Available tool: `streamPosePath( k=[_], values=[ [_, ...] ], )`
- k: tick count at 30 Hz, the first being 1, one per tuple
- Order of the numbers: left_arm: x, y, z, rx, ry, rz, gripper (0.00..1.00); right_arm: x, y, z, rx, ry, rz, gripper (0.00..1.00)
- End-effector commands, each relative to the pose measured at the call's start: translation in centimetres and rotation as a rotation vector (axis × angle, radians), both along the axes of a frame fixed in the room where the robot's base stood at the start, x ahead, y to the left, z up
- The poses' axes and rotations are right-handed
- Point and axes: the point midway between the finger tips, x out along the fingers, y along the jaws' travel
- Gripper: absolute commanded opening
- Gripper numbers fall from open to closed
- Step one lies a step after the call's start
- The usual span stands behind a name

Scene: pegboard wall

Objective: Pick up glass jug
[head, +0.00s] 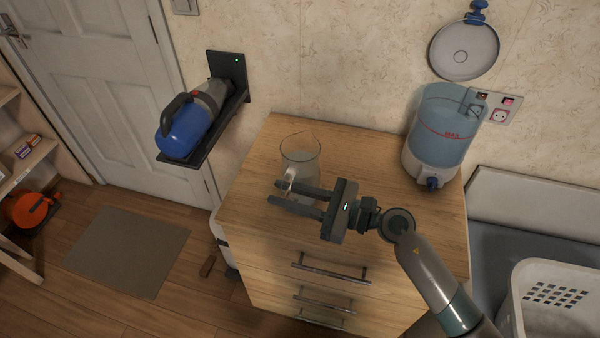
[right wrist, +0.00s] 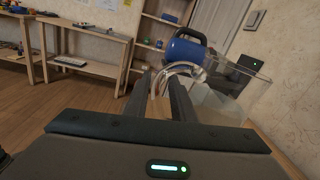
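The clear glass jug (head: 302,158) stands upright on the wooden drawer cabinet (head: 352,160), near its left side. Its handle (head: 289,180) faces the front left. My right gripper (head: 275,193) reaches in from the right, with its two fingers apart and pointing left, close to the handle. In the right wrist view the handle (right wrist: 182,66) shows by the fingertips (right wrist: 158,76), and the jug body (right wrist: 232,88) is to the right of the fingers. I cannot tell whether the fingers touch the handle. My left gripper is not in view.
A water dispenser (head: 440,135) stands at the cabinet's back right. A blue handheld vacuum (head: 188,132) rests on a black wall bracket (head: 226,112) left of the cabinet. A white basket (head: 550,300) is at the lower right. The cabinet top between jug and dispenser is clear.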

Motion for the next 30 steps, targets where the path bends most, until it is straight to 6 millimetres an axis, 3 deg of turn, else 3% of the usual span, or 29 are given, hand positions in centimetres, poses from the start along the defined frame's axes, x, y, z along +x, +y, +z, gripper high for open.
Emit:
streamPosePath(
  k=[3, 6, 30],
  values=[
    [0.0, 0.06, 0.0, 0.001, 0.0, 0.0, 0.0, -0.01, -0.01, 0.01, 0.0, 0.0, 0.0, 0.2],
    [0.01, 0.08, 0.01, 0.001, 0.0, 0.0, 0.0, -0.01, -0.02, 0.01, 0.0, 0.0, 0.0, 0.0],
    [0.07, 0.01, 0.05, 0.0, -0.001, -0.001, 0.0, -0.01, -0.03, 0.01, 0.0, 0.0, 0.0, 0.0]
  ],
)
